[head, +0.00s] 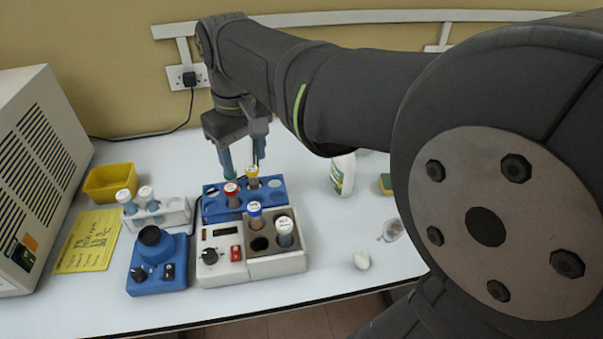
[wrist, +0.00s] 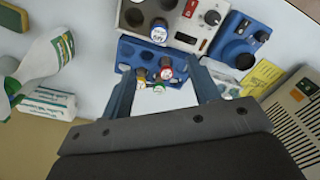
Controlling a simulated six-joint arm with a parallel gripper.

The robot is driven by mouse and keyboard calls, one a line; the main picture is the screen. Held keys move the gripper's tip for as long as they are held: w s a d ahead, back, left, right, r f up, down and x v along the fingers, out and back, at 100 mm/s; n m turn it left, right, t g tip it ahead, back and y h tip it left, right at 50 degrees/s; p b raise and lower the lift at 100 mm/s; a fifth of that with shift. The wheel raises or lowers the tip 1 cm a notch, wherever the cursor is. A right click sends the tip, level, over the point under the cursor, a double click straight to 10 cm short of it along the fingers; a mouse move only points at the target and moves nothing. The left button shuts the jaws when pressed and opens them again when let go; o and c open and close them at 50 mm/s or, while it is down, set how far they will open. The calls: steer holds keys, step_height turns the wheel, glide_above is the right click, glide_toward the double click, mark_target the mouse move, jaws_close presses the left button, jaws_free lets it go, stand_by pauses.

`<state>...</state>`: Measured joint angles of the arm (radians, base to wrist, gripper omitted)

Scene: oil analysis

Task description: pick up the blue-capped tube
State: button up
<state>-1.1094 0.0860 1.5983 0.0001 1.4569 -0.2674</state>
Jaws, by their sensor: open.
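The blue-capped tube (head: 255,212) stands upright in a back well of the dark-topped block on the white device (head: 222,270). Its blue-rimmed, pale-topped cap (wrist: 159,33) also shows in the wrist view, beyond my fingertips. My gripper (head: 243,170) is open, pointing down over the back of the blue rack (head: 274,187), behind the blue-capped tube. In the wrist view its fingers (wrist: 162,72) stand wide apart, with red, yellow and green caps seen between them. The lower part of the blue-capped tube is hidden in its well.
The red-capped tube (head: 231,194) and yellow-capped tube (head: 253,176) stand in the blue rack, close behind the block. A white-capped tube (head: 285,232) stands in the same block. A blue mixer (head: 157,270) and a white rack (head: 175,211) are left. A bottle (head: 343,175) is right.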

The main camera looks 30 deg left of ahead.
mark_target(254, 207)
step_height(254, 207, down, 12)
steer(key=shift+r, duration=0.2)
steer(key=shift+d+f, duration=0.15)
steer(key=shift+f, duration=2.55)
steer(key=c, duration=1.1)
